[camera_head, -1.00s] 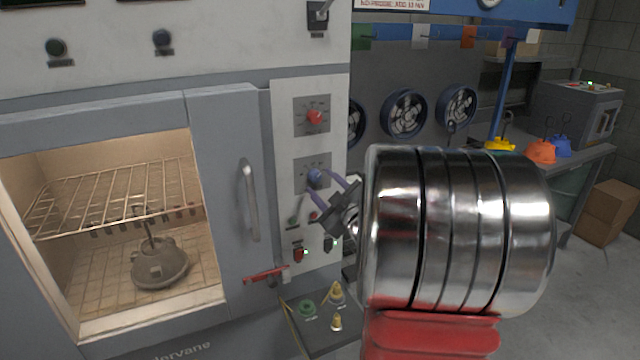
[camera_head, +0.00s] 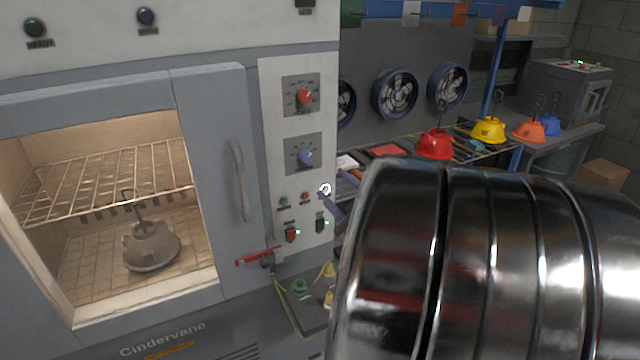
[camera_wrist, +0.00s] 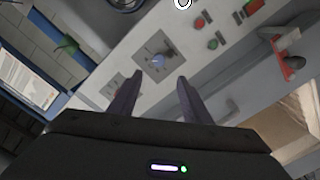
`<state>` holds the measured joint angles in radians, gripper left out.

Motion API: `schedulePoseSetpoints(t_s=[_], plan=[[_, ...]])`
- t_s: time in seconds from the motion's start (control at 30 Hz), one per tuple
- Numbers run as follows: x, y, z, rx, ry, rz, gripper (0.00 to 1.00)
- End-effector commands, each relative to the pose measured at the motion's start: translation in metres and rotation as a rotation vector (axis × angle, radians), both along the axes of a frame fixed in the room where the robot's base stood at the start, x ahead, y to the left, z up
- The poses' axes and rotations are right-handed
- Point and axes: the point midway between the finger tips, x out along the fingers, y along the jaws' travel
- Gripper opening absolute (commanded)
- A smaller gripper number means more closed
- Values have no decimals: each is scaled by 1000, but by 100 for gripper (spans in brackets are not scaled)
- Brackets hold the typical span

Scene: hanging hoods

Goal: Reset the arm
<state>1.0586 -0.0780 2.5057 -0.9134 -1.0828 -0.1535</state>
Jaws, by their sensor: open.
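My gripper (camera_wrist: 157,100) is open and empty in the wrist view, its two dark purple fingers apart. It faces the control panel (camera_wrist: 128,62), with the blue knob (camera_wrist: 158,61) beyond the fingertips. In the head view, my shiny arm link fills the lower right and hides most of the gripper. Only a purple finger (camera_head: 333,206) shows at the link's left edge, in front of the panel's right side. The blue knob (camera_head: 306,157) and red knob (camera_head: 304,97) are clear of it there.
The lit oven (camera_head: 194,285) on the left holds a grey hood (camera_head: 151,247) below a wire rack. A red-handled lever (camera_head: 258,257) sticks out below the panel. Red (camera_head: 435,145), yellow (camera_head: 488,130), orange (camera_head: 529,131) and blue hoods (camera_head: 551,125) stand at the back right.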

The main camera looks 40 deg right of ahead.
Motion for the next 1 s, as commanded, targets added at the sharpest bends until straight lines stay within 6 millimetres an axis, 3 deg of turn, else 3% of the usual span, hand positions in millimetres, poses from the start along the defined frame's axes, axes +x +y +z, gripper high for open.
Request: schedulePoseSetpoints(t_s=[0.47, 0.8, 1.0], plan=[[1, 0, 0, 0, 2, -3, 44], [19, 3, 5, 38, 94, -103, 44], [27, 16, 5, 107, 178, -186, 44]])
